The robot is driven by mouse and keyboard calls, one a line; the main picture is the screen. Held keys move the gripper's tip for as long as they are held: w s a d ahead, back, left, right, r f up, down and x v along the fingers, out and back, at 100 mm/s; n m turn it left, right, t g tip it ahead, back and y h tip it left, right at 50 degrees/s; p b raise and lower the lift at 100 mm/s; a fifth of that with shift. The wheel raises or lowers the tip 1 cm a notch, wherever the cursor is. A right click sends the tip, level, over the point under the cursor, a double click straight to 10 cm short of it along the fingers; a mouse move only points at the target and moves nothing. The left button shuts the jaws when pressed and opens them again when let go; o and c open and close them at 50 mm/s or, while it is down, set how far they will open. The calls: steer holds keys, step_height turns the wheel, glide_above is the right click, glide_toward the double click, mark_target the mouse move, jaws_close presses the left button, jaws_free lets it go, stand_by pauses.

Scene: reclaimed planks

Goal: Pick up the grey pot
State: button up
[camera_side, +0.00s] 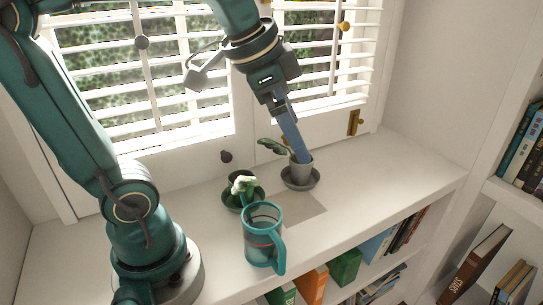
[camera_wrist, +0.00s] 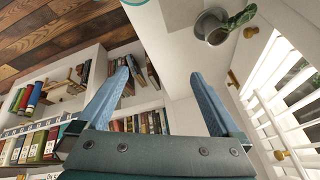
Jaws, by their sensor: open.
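The grey pot (camera_side: 299,173) stands upright on a grey saucer (camera_side: 300,184) on the white ledge, with a green leafy plant leaning out to the left. In the wrist view the grey pot (camera_wrist: 214,36) is near the top, right of centre, ahead of and outside the right fingertip. My gripper (camera_side: 303,161) has blue fingers that overlap the pot's rim in the side view; contact cannot be told from there. In the wrist view my gripper (camera_wrist: 161,68) is open, with nothing between its fingers.
A green pot with a pale plant (camera_side: 243,198) and a teal mug (camera_side: 262,240) stand left of the grey pot. A grey square (camera_side: 298,209) lies in front. Window blinds (camera_side: 320,75) rise behind. Books (camera_side: 345,266) fill shelves below. The ledge to the right is clear.

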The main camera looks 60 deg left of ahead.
steer(key=w+a+f+m+g, duration=0.1)
steer(key=w+a, duration=0.3)
steer(key=w, duration=0.3)
steer(key=g, duration=0.2)
glide_above(300, 174)
steer(key=w, duration=0.2)
steer(key=x, duration=0.2)
steer(key=s+x, duration=0.1)
steer(key=x, duration=0.5)
steer(key=shift+s+a+f, duration=0.1)
steer(key=shift+s+f, duration=0.3)
steer(key=shift+n+g+h, duration=0.3)
steer(key=shift+n+g, duration=0.3)
steer(key=f, duration=0.1)
steer(key=a+f, duration=0.2)
steer(key=f, duration=0.1)
steer(key=shift+s+f, duration=0.1)
steer(key=shift+s, duration=0.2)
steer(key=shift+a+f, duration=0.1)
steer(key=shift+f, duration=0.25)
steer(key=shift+w+f, duration=0.2)
steer(key=shift+f, duration=1.95)
